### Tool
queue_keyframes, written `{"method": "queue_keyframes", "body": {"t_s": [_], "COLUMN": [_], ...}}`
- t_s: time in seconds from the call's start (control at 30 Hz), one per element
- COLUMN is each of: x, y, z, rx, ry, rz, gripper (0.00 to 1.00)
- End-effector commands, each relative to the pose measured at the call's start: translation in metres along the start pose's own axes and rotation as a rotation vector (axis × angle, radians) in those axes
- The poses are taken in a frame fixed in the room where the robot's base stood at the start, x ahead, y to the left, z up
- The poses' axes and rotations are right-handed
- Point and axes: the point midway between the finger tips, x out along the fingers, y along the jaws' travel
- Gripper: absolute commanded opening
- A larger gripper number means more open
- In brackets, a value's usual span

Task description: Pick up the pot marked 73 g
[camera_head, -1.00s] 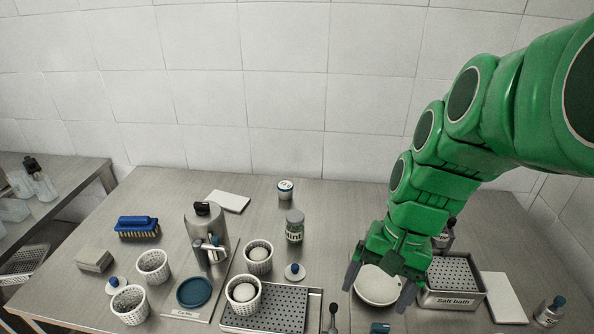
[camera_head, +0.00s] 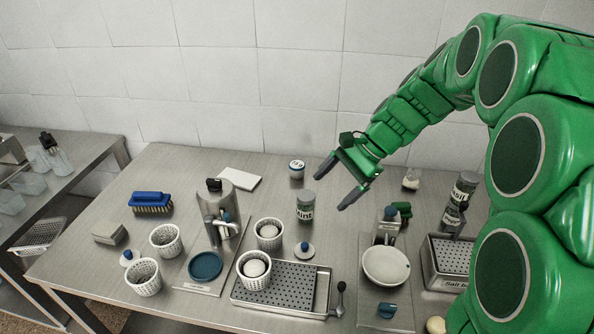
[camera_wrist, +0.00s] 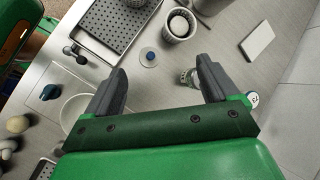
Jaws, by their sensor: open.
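A small white pot (camera_head: 297,169) with a dark-marked, blue-edged top stands near the back of the table in the head view. Its marking is too small to read surely, so I cannot tell whether it says 73 g. A similar white marked pot shows in the wrist view (camera_wrist: 252,98), partly beside my right finger. My gripper (camera_head: 334,188) is open and empty, above the table, a little right of that pot in the head view.
A mint jar (camera_head: 305,207) stands just in front of the gripper. White perforated baskets (camera_head: 268,234), a blue-knobbed lid (camera_head: 304,250), a perforated tray (camera_head: 300,285) and a white bowl (camera_head: 386,266) stand nearer the front. A white board (camera_head: 238,178) lies left. Bare table surrounds the pot.

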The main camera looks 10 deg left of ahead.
Motion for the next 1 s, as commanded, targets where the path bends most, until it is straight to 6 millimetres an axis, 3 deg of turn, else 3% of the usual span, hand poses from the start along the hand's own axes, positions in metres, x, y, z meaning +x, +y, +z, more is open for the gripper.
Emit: {"method": "queue_keyframes", "body": {"t_s": [0.5,1.0], "x": [0.029,0.064], "y": [-0.087,-0.150], "z": [-0.078,-0.159], "rx": [0.234,0.458], "ry": [-0.130,-0.268], "rz": [-0.149,-0.273], "gripper": [0.87,0.87]}}
